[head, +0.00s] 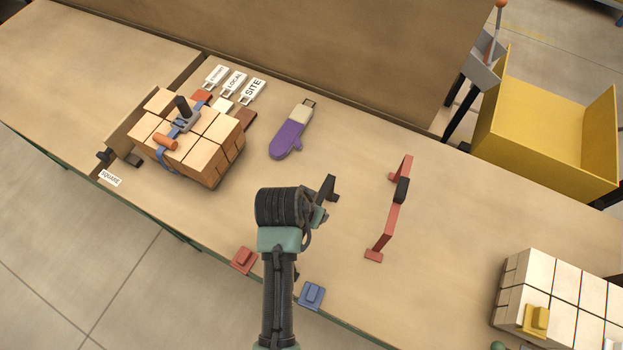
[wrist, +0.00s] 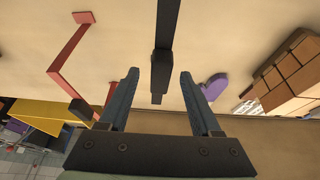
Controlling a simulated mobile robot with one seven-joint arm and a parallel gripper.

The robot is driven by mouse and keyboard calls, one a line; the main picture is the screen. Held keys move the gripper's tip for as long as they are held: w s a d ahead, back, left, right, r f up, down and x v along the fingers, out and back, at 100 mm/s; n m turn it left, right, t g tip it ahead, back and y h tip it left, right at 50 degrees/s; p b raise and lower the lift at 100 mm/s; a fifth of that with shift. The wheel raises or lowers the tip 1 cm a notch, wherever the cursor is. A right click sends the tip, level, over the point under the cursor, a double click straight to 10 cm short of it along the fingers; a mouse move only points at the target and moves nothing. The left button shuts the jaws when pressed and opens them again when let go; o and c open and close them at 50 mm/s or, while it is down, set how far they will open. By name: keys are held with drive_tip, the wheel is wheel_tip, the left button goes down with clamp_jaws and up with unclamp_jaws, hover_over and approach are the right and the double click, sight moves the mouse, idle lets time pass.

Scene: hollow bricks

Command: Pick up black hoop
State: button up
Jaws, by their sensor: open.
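The black hoop (head: 329,187) is mostly hidden by my arm in the head view; only a dark end with a foot shows. In the wrist view the black hoop (wrist: 163,40) is a dark bar running down from the top edge, with a thicker block on it. My gripper (wrist: 160,76) is open, with one finger to each side of the bar. I cannot tell whether either finger touches it. In the head view my gripper (head: 320,213) is partly hidden by my own wrist, just in front of the hoop.
A red hoop (head: 394,215) with a black grip stands to the right. A purple mitten-shaped thing (head: 288,139) lies behind. A strapped brick stack (head: 205,150) stands at left, a pale brick stack (head: 565,285) at right. Red (head: 244,260) and blue (head: 311,295) blocks lie near the front edge.

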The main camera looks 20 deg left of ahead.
drive_tip(key=shift+x, duration=0.85)
drive_tip(key=shift+r, duration=0.1)
clamp_jaws()
idle(0.7)
